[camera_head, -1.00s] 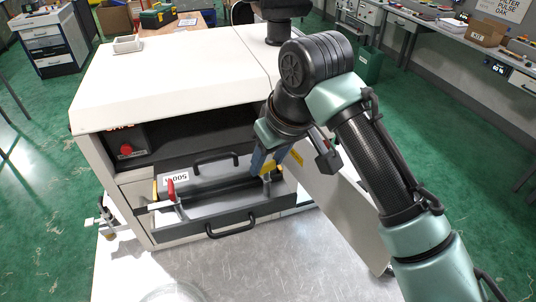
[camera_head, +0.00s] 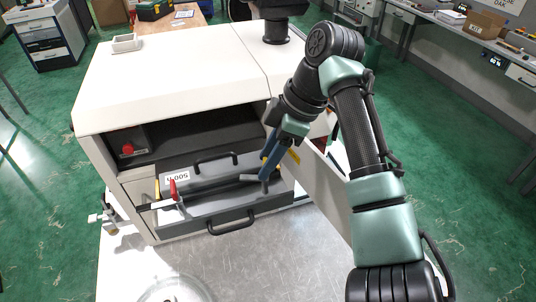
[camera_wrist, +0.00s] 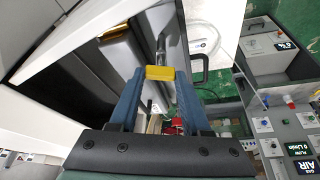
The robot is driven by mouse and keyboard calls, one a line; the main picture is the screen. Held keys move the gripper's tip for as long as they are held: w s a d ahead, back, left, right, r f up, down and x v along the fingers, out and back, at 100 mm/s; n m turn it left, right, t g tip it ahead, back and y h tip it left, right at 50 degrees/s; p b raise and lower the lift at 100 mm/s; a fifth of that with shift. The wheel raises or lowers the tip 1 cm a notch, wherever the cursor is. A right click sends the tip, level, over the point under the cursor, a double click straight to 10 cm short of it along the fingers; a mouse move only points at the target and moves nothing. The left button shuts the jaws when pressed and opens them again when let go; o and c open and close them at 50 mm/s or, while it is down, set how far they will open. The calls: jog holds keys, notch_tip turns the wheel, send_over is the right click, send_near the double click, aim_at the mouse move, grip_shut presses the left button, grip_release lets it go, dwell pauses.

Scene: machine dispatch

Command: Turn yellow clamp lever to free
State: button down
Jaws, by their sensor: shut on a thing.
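The yellow clamp lever (camera_wrist: 160,73) shows in the wrist view as a yellow block between my fingertips. My gripper (camera_wrist: 160,76) is shut on it, one blue finger on each side. In the head view my gripper (camera_head: 267,172) reaches down at a slant to the right end of the grey drawer (camera_head: 220,204), and its fingers hide most of the lever. A red clamp lever (camera_head: 173,189) stands upright at the drawer's left end. It also shows in the wrist view (camera_wrist: 173,128), below and right of the yellow lever.
The drawer sticks out of the white machine (camera_head: 170,85) and has a black front handle (camera_head: 231,227). A pale open door panel (camera_head: 322,190) stands close to the right of my gripper. The metal table (camera_head: 240,265) is mostly clear, with a round clear dish (camera_head: 172,290) at its front.

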jog(key=shift+w+n+g+p, duration=0.1)
jog(key=shift+n+g+p, duration=0.5)
jog(key=shift+n, duration=1.4)
jog(key=shift+c, duration=1.8)
grip_release()
jog(key=shift+r, duration=0.1)
jog(key=p+v, duration=0.1)
jog(key=v, duration=1.1)
jog(key=shift+w+r, duration=0.3)
jog(key=shift+r, duration=0.15)
